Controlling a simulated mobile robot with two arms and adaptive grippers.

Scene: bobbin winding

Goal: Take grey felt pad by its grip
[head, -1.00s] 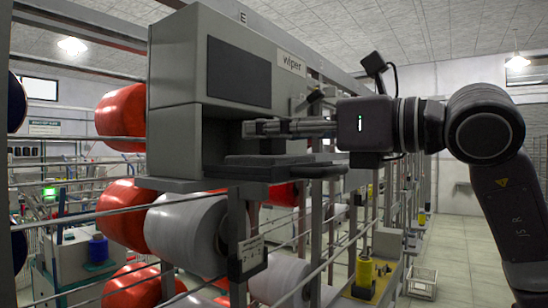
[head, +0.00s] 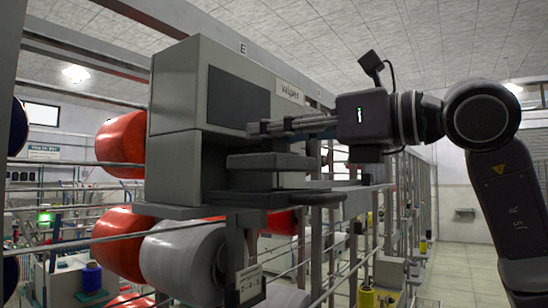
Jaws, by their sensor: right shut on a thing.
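The grey felt pad (head: 270,161) shows as a dark grey slab in front of the opening of the grey box labelled "wiper" (head: 176,95). My right gripper (head: 258,128) comes in from the right, level, and is shut on the upper part of the pad, its grip, which is mostly hidden by the fingers. The pad hangs under the fingers, roughly level, above the dark tray (head: 285,199) that juts out at the box's foot. A gap shows between pad and tray. My left gripper is not in view.
The box stands on a rack with horizontal rails. Red spools (head: 121,145) and a grey spool (head: 183,262) sit on the rack close to the box. A tiled aisle (head: 462,250) lies open at the right.

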